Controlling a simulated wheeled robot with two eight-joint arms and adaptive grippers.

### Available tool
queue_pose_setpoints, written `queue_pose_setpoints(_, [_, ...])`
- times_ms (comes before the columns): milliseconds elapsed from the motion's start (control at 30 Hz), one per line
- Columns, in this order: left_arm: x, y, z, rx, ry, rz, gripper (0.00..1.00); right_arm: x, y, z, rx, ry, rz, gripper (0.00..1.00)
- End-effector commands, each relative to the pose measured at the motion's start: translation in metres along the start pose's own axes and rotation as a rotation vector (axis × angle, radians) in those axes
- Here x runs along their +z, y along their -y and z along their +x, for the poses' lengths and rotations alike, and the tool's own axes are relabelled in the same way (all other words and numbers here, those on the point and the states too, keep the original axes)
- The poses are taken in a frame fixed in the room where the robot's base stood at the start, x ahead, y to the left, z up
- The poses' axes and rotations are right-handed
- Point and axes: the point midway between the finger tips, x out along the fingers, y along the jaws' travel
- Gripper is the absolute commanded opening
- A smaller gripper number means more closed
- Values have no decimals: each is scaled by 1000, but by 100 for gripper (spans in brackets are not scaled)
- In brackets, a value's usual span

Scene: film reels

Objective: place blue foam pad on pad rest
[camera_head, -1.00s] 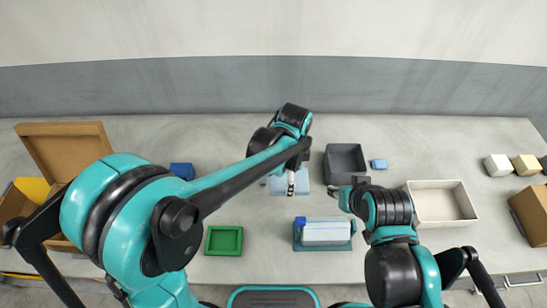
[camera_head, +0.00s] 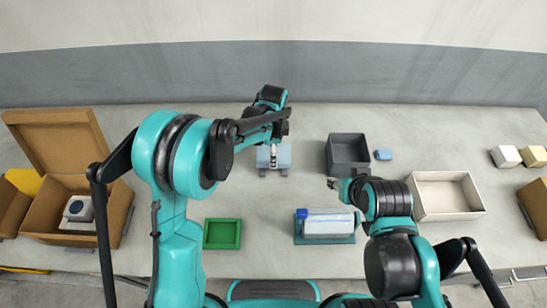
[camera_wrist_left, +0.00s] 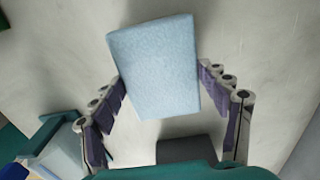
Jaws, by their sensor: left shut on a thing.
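The light blue foam pad (camera_head: 283,156) is at the back middle of the table in the head view. It also shows large in the left wrist view (camera_wrist_left: 155,65), between the fingers. My left gripper (camera_head: 274,160) is shut on it, with its purple-lined fingers (camera_wrist_left: 162,90) at both sides of the pad. Small grey pieces show at the pad's near edge; whether it touches them or the table I cannot tell. I cannot tell for certain which thing is the pad rest. My right gripper (camera_head: 334,184) is above the table near the bottle; its fingers are too small to read.
A shallow green tray (camera_head: 206,235) stands empty front left of centre. A clear bottle with a blue cap (camera_head: 328,223) lies on a teal holder. A grey bin (camera_head: 331,156), small blue block (camera_head: 383,154) and cream bin (camera_head: 480,209) are right. An open cardboard box (camera_head: 38,222) stands left.

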Motion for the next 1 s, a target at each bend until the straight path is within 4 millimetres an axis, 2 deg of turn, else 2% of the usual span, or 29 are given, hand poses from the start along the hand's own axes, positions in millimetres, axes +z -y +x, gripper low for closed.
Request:
queue_pose_setpoints(100, [0, 0, 22, 0, 0, 0, 55, 5, 0, 7, 0, 0, 0, 40])
queue_pose_setpoints(167, [0, 0, 28, 0, 0, 0, 55, 6, 0, 8, 0, 0, 0, 40])
queue_pose_setpoints(533, [0, 0, 33, 0, 0, 0, 55, 8, 0, 10, 0, 0, 0, 40])
queue_pose_setpoints(567, [0, 0, 33, 0, 0, 0, 78, 8, 0, 10, 0, 0, 0, 40])
queue_pose_setpoints(633, [0, 0, 32, 0, 0, 0, 96, 7, 0, 10, 0, 0, 0, 40])
queue_pose_setpoints(1000, [0, 0, 30, 0, 0, 0, 96, 6, 0, 8, 0, 0, 0, 40])
